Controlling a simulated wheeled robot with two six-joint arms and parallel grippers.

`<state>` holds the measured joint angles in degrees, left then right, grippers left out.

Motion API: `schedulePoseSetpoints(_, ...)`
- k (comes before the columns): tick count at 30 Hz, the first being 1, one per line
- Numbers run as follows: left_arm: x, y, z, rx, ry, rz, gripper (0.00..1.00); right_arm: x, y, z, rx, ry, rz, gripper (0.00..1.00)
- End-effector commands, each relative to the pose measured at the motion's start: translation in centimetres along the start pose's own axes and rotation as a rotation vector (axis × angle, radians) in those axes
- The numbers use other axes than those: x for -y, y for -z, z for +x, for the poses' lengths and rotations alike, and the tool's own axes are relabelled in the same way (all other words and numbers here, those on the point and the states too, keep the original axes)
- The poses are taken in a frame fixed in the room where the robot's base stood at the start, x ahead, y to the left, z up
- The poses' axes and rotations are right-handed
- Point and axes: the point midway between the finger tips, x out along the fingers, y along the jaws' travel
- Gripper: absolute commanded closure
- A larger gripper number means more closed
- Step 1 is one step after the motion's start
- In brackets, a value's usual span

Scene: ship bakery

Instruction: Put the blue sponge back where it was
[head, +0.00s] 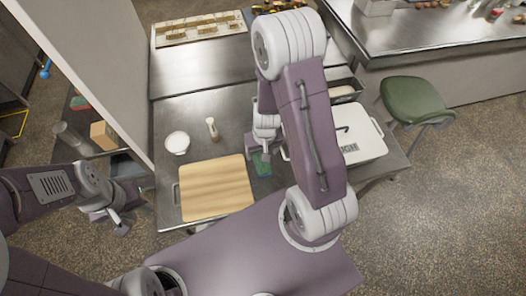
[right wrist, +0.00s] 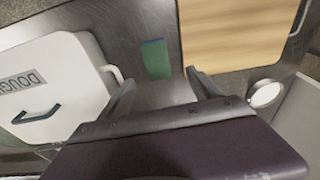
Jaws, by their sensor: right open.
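A small sponge (head: 262,164), green on its visible face, lies on the steel counter between the cutting board and the white box. In the right wrist view the sponge (right wrist: 156,59) shows a thin bluish edge and lies beyond the fingertips, with nothing between them. My right gripper (right wrist: 163,90) is open and empty, its fingers pointing toward the counter near the sponge. In the head view my right arm hides part of this area. My left gripper (head: 120,222) hangs at the lower left, off the counter; its jaw opening is unclear.
A wooden cutting board (head: 215,190) lies left of the sponge. A white lidded box marked DOUGH (right wrist: 62,85) stands on its other side. A white bowl (head: 177,142) and a small bottle-like item (head: 212,128) stand behind the board. A green stool (head: 413,100) stands at right.

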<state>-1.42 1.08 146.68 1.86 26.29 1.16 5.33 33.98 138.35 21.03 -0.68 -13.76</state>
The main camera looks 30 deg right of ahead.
Motion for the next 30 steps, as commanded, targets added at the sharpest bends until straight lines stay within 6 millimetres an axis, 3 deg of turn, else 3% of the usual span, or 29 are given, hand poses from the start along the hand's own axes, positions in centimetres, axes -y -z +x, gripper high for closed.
schedulePoseSetpoints(3, 0.0, 0.0, 0.0, 0.000, 0.000, 0.000, 0.67, 2.2, -0.7, -5.2, -0.003, 0.050, -0.076, 0.27)
schedulePoseSetpoints(6, 0.0, 0.0, 0.0, 0.000, 0.000, 0.000, 0.67, 2.9, -2.7, -9.1, 0.019, 0.057, -0.142, 0.27)
schedulePoseSetpoints(9, 0.0, 0.0, 0.0, 0.000, 0.000, 0.000, 0.67, 2.7, -4.3, -11.5, 0.034, 0.042, -0.181, 0.27)
schedulePoseSetpoints(12, 0.0, 0.0, 0.0, 0.000, 0.000, 0.000, 0.67, 2.5, -5.1, -12.3, 0.043, 0.030, -0.196, 0.27)
schedulePoseSetpoints(20, 0.0, 0.0, 0.3, 0.000, 0.000, 0.000, 0.67, 2.4, -5.2, -12.1, 0.045, 0.029, -0.195, 0.27)
schedulePoseSetpoints(23, 0.1, -0.2, 2.4, 0.000, 0.000, 0.000, 0.67, 2.4, -5.5, -10.0, 0.045, 0.029, -0.195, 0.27)
schedulePoseSetpoints(27, 0.1, -0.8, 7.6, 0.000, 0.000, 0.000, 0.67, 2.3, -6.2, -4.8, 0.045, 0.029, -0.195, 0.27)
schedulePoseSetpoints(30, 0.2, -1.1, 10.1, 0.001, 0.000, 0.000, 0.67, 2.3, -6.6, -2.4, 0.045, 0.029, -0.195, 0.27)
